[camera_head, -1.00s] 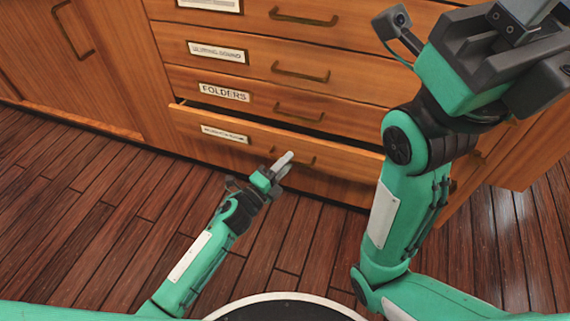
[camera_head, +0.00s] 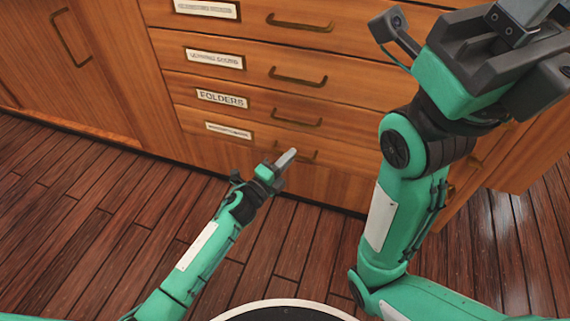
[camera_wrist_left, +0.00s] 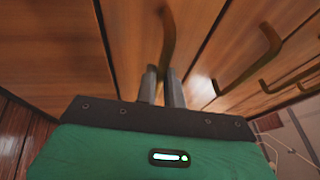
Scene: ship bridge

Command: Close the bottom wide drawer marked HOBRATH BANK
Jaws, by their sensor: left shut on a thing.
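The bottom wide drawer (camera_head: 345,163) has a small label plate (camera_head: 229,131) on its left, too small to read, and a brass handle (camera_head: 310,155). Its front looks flush with the cabinet, with no dark gap above it. My left gripper (camera_head: 287,158) is at this drawer's front, shut on the handle. In the left wrist view its two fingers (camera_wrist_left: 163,88) sit on either side of the handle's end (camera_wrist_left: 168,38). My right gripper (camera_head: 520,30) is raised at the upper right, and its fingertips are not clear.
Above is a drawer marked FOLDERS (camera_head: 270,108), with more shut drawers (camera_head: 330,75) over it. A cabinet door (camera_head: 60,70) stands to the left. The plank floor (camera_head: 90,210) in front is clear.

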